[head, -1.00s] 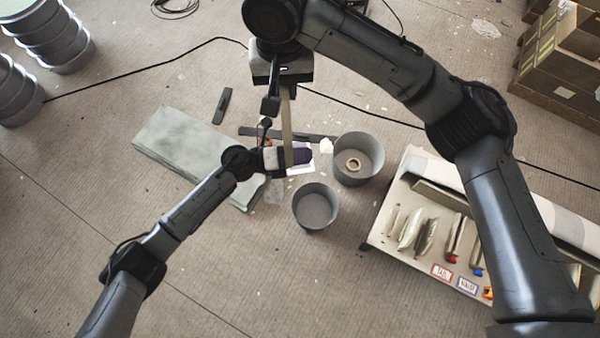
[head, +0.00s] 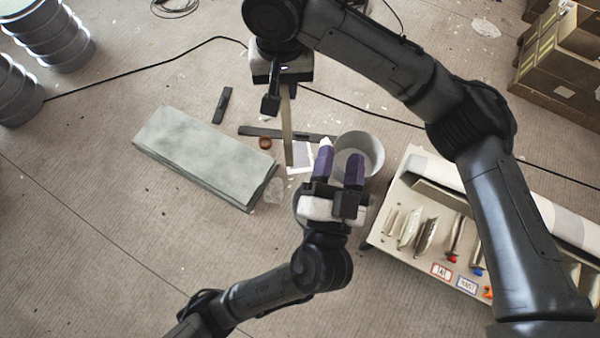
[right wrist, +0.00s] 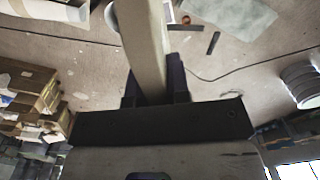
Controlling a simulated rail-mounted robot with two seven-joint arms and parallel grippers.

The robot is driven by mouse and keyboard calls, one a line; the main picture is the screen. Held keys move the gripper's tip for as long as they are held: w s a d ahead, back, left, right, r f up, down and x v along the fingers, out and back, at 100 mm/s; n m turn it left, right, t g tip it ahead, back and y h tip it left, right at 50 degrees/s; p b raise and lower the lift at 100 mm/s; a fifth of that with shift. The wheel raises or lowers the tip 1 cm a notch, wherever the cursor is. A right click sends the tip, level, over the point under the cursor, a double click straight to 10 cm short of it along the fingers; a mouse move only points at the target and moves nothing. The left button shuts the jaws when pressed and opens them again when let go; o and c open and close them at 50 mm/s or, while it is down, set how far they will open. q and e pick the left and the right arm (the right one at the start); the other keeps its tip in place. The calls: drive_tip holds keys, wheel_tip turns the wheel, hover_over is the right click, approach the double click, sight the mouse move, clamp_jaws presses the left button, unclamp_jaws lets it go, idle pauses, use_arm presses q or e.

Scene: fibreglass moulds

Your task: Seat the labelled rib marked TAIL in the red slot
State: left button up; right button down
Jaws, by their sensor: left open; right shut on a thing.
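My right gripper (head: 281,92) is shut on a long, thin beige strip, the rib (head: 287,135), which hangs down from it over the floor. In the right wrist view the rib (right wrist: 143,45) stands between the dark fingers; no marking on it is readable. My left gripper (head: 340,156) is open and empty, its purple fingertips pointing up the picture in front of a grey bucket. A pale bench (head: 385,235) at the right carries a red-bordered label (head: 441,271) that seems to read TAIL. A small red part (head: 451,258) lies above it. My right arm hides part of the bench.
A grey-green slab (head: 195,155) lies left of the rib. The grey bucket (head: 372,145) stands behind my left gripper. A blue-bordered label (head: 467,285) and a blue part (head: 478,271) are on the bench. A copper-coloured ring (head: 265,143) and a black cable (head: 150,67) lie on the floor.

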sight(285, 107)
use_arm(q)
drive_tip(key=s+a+r+n+g+y, duration=0.2)
drive_tip(key=s+a+r+n+y, duration=0.1)
drive_tip(key=a+n+y, duration=0.4)
drive_tip(key=w+n+h, duration=0.1)
drive_tip(key=w, duration=1)
drive_tip(key=shift+w+n, duration=0.3)
drive_tip(key=shift+f, duration=0.1)
drive_tip(key=shift+c, duration=0.5)
drive_tip(key=c, duration=0.6)
drive_tip(key=shift+d, duration=0.15)
clamp_jaws()
use_arm(e)
drive_tip(key=shift+a, duration=0.2)
drive_tip(key=c, duration=1)
unclamp_jaws()
drive_tip(key=shift+d, duration=0.1)
